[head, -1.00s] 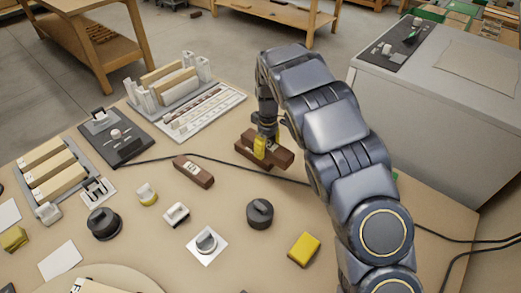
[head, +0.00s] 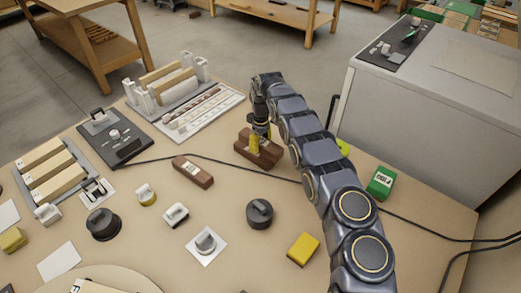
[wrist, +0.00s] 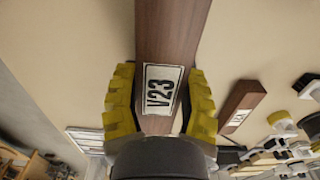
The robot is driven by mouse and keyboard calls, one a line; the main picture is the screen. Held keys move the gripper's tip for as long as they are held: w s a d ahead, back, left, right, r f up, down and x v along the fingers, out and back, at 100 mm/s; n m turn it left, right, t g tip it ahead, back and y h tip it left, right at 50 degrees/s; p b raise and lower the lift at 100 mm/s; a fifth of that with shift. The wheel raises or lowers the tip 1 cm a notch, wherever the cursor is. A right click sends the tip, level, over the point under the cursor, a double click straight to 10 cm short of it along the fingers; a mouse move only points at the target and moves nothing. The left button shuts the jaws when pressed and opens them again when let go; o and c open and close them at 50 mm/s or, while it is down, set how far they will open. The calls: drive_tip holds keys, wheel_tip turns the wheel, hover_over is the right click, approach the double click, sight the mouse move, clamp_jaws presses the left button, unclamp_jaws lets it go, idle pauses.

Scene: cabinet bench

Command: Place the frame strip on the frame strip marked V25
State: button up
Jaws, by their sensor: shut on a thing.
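My gripper (wrist: 160,112) is shut on a brown wooden frame strip (wrist: 172,30), with yellow fingers on both sides of its white label, which reads V23. In the head view, my gripper (head: 257,143) points down at the brown wood (head: 268,158) right of the white rack. The wood there looks like more than one piece; I cannot tell whether the held strip touches another below it. A second brown strip (head: 193,172) with a white label lies apart to the left. A labelled brown strip (wrist: 240,105) also shows at the right in the wrist view; its label is unreadable.
A white tray (head: 205,112) and a grey rack with pale strips stand behind left. A black cable (head: 220,163) runs close by. A black knob (head: 260,213), a yellow block (head: 303,249) and a green box (head: 381,183) stand around.

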sight(261, 150)
drive_tip(key=shift+w+f, duration=0.25)
drive_tip(key=shift+f, duration=1.45)
drive_tip(key=shift+f, duration=0.1)
drive_tip(key=o, duration=1)
drive_tip(key=shift+o, duration=0.2)
